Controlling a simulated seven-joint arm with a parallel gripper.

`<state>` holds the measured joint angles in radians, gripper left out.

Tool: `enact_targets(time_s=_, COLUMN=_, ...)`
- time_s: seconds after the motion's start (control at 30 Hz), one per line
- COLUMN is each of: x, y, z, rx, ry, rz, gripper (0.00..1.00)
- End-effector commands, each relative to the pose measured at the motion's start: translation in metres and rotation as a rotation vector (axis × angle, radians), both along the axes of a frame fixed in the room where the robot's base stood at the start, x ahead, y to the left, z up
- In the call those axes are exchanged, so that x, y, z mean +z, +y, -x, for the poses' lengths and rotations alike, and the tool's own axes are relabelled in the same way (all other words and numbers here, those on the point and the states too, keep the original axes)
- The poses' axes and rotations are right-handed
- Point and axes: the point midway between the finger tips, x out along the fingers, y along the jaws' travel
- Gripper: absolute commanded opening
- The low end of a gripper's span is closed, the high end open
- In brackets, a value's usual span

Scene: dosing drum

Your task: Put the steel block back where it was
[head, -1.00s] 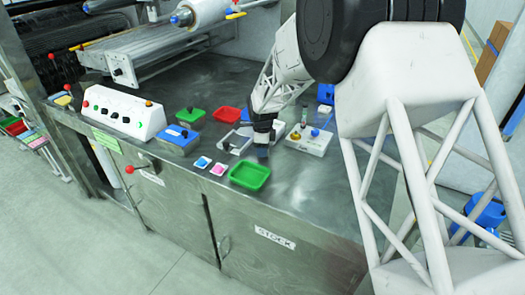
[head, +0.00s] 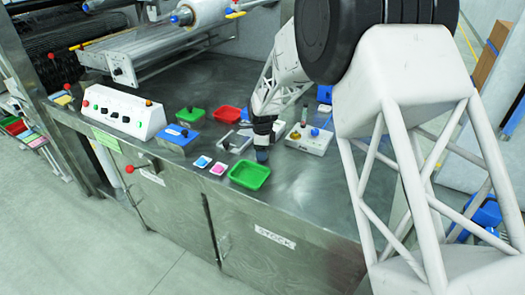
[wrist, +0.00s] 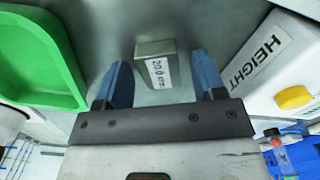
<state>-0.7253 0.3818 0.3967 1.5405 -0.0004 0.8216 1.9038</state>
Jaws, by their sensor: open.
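The steel block (wrist: 154,66) is a small grey block with a white label reading "20.0 mm". In the wrist view it stands on the steel bench between the blue fingertips of my gripper (wrist: 160,72), with a gap on both sides. My gripper is open and points down at the bench. In the head view my gripper (head: 262,155) is just above the bench, behind the green tray (head: 250,175). I cannot make out the block in the head view; my gripper seems to hide it.
The green tray (wrist: 38,55) is close on the left in the wrist view. A white box marked HEIGHT (wrist: 270,65), with a yellow knob, is close on the right. A red tray (head: 227,114), a blue box (head: 178,138) and a white control box (head: 122,111) stand farther left on the bench.

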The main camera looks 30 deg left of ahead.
Motion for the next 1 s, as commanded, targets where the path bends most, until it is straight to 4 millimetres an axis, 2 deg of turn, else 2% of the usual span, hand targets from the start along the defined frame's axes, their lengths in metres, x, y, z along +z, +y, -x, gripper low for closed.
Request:
enact_targets(time_s=0.17, x=0.004, y=0.0, z=0.0, rx=0.0, ry=-0.001, rz=0.0, gripper=0.63)
enact_targets(time_s=0.37, x=0.02, y=0.0, z=0.0, rx=0.0, ry=-0.001, rz=-0.002, gripper=0.63)
enact_targets(time_s=1.0, x=0.111, y=0.0, z=0.0, rx=0.0, ry=-0.001, rz=0.0, gripper=0.63)
